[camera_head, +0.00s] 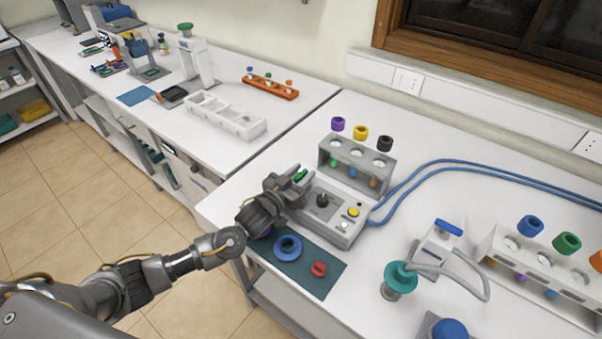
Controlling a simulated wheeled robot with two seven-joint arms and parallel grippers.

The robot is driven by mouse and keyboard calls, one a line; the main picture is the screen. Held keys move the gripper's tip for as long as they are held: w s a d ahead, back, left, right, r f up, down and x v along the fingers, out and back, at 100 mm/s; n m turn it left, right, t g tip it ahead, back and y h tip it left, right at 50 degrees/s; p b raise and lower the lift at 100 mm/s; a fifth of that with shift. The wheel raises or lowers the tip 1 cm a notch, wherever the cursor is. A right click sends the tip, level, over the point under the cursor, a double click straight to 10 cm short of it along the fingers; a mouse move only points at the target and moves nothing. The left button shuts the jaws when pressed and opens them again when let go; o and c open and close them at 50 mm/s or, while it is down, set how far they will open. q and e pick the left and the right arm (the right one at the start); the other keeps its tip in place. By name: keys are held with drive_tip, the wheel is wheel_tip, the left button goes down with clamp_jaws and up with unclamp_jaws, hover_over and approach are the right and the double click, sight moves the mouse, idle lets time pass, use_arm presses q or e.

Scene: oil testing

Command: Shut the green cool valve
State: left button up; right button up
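A small green handle (301,175), which looks like the green cool valve, shows at the left end of a grey control box (335,218). My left gripper (297,184) is right at this green handle, with its fingers beside it and partly covering it. I cannot tell whether the fingers are closed on the handle or only next to it. The box also carries a black knob (322,200) and a yellow button (353,212). My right gripper is not in view.
A grey rack (357,165) with capped tubes stands behind the box. A dark green mat (290,264) with a blue ring (288,247) and a red cap (319,268) lies in front. Blue hoses (430,170) run right. A teal-topped fixture (400,277) stands at the right.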

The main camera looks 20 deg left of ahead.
use_arm(q)
drive_tip(key=shift+c, duration=0.5)
clamp_jaws()
